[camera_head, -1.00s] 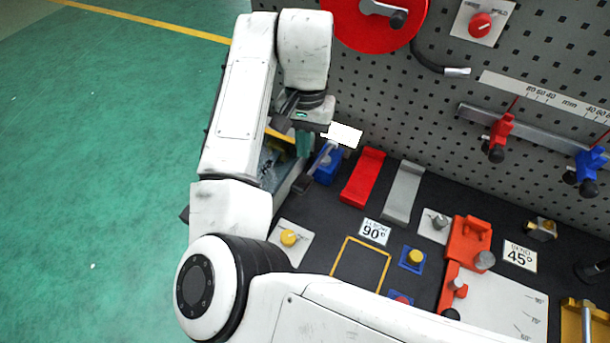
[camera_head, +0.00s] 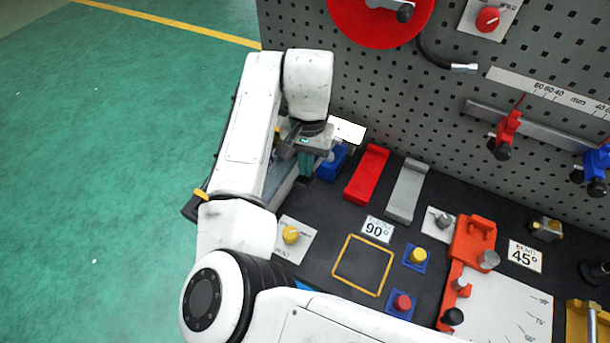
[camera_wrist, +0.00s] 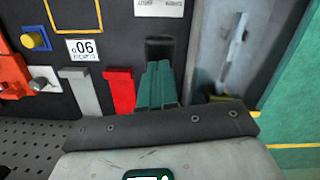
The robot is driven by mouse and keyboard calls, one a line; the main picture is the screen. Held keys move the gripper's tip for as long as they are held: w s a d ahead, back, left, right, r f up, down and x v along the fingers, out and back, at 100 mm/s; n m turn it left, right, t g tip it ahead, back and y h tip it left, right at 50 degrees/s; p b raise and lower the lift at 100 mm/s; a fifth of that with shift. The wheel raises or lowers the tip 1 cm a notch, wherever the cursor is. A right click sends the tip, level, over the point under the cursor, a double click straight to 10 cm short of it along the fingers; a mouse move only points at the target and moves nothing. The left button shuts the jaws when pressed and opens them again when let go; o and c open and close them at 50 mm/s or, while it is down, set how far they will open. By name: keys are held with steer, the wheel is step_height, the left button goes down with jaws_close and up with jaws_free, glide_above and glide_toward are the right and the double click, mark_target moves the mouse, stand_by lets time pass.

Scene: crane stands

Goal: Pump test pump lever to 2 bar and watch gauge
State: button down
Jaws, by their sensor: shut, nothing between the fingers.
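The blue test pump body (camera_head: 333,163) stands at the left end of the dark bench, beside the peg board. My gripper (camera_head: 305,168) is just left of it, pointing down, with its teal fingers shut and empty. In the wrist view the shut fingers (camera_wrist: 157,85) end close to a black block (camera_wrist: 160,48), which looks like the pump lever's grip; I cannot tell whether they touch. A white plate (camera_head: 347,131) rises above the pump; no gauge dial or needle can be read.
A red block (camera_head: 366,175) and a grey block (camera_head: 406,190) stand right of the pump. A grey metal tank (camera_wrist: 225,55) lies beside the fingers. A yellow knob (camera_head: 290,234) sits in front. Green floor is open at the left.

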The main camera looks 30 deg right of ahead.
steer(key=shift+f, duration=0.1)
steer(key=shift+f+b, duration=0.95)
steer(key=shift+f, duration=1.15)
steer(key=shift+w+d+r+p, duration=0.45)
steer(key=shift+w+d+p, duration=0.1)
steer(key=shift+w+d, duration=0.45)
steer(key=shift+w, duration=0.1)
steer(key=shift+r, duration=0.1)
step_height(320, 180, up, 11)
steer(key=b, duration=0.1)
steer(key=shift+w+d, duration=0.4)
